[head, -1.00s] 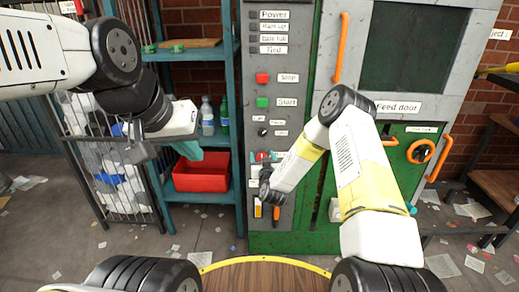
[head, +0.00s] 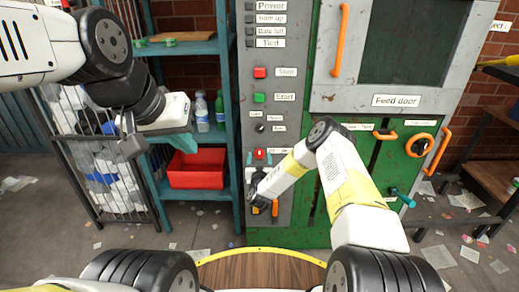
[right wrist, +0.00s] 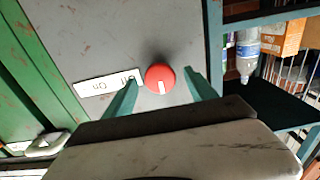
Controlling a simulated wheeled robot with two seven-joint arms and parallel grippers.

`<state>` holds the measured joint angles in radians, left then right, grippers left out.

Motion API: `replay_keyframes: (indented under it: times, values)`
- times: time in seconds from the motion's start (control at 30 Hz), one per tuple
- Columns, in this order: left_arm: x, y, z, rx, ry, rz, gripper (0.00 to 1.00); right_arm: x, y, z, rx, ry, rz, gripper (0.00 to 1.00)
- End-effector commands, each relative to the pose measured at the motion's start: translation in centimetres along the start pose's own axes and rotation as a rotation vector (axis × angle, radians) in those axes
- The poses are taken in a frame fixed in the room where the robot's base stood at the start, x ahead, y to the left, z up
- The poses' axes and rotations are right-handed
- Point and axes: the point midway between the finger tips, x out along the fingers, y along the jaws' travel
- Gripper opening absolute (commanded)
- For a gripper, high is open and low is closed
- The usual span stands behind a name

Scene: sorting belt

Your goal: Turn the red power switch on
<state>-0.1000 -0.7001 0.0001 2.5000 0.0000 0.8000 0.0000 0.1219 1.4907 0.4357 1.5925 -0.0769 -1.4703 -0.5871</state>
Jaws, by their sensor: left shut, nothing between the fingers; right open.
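The red power switch is a round red knob (right wrist: 160,78) with a white mark pointing toward the bottom of the right wrist view. It also shows as a small red spot low on the grey control panel in the head view (head: 259,153). My right gripper (right wrist: 161,92) is open, with one teal finger on each side of the knob; I cannot tell whether they touch it. In the head view my right gripper (head: 260,158) is at the panel around the knob. My left gripper (head: 184,140) is shut and empty, in front of the shelf.
Above the knob are a black selector (head: 260,128), a green start button (head: 259,97) and a red button (head: 260,72). A white label (right wrist: 108,85) is beside the knob. A red bin (head: 197,182) stands on the shelf. The feed door (head: 355,92) is at right.

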Motion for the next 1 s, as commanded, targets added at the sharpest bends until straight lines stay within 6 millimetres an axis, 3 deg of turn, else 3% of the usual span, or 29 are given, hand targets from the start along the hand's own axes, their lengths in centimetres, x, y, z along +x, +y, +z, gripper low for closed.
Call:
replay_keyframes:
  times: [0.27,0.6,1.0]
  values:
    - [0.00,0.00,0.00,0.000,0.000,0.000,0.00,0.23,-0.01,0.02,0.000,-0.001,-0.001,0.65]
    - [0.00,0.00,0.00,0.000,0.000,0.000,0.00,0.21,-0.01,0.02,-0.001,-0.001,-0.001,0.03]
    - [0.00,0.00,0.00,0.000,0.000,0.000,0.00,0.19,0.00,0.04,0.087,-0.001,-0.001,0.03]
